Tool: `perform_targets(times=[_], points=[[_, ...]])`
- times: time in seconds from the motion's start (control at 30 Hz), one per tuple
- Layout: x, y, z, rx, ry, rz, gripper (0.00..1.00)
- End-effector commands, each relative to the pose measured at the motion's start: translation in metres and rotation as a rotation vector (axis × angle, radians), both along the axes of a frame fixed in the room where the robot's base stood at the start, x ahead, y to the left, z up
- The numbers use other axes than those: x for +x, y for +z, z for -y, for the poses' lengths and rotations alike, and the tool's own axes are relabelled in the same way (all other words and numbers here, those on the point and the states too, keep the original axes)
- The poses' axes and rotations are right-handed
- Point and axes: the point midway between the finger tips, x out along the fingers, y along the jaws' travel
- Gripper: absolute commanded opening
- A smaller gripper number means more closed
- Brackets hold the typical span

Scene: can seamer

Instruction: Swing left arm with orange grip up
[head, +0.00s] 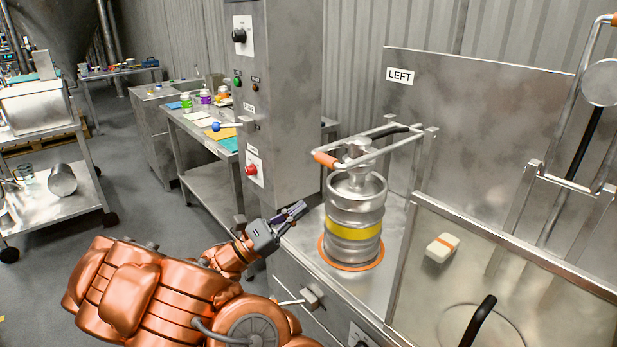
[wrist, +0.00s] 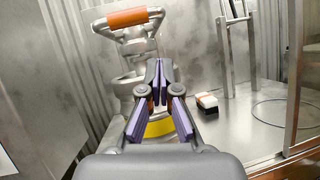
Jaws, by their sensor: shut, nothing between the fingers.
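The left arm (head: 378,143) is a metal frame lying level across the top of the keg under the LEFT sign. Its orange grip (head: 326,159) is at the near left end, beside the keg's top. In the wrist view the orange grip (wrist: 127,18) is at the upper left, beyond and above my fingers. My gripper (head: 297,211) is shut and empty, left of the keg and lower than the grip, apart from it. My purple-padded fingers (wrist: 160,82) hide part of the keg in the wrist view.
The steel keg (head: 354,220) with a yellow band stands on an orange ring (head: 350,262). A control column (head: 283,100) rises behind my gripper. A clear guard panel (head: 510,270) stands at right, with a white and orange block (head: 441,248) behind it. Another raised arm (head: 575,90) is at far right.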

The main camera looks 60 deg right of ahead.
Motion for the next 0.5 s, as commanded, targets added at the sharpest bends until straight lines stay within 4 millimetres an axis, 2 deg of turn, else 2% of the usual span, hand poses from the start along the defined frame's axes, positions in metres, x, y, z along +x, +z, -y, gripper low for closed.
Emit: perform_targets(times=[0.03,0.2,0.33,0.5], points=[[0.011,-0.012,0.003,-0.009,0.020,-0.046,0.00],[0.041,-0.030,0.006,-0.038,0.079,-0.156,0.00],[0.054,-0.039,0.006,-0.049,0.105,-0.200,0.00],[0.058,-0.037,0.010,-0.055,0.116,-0.217,0.00]])
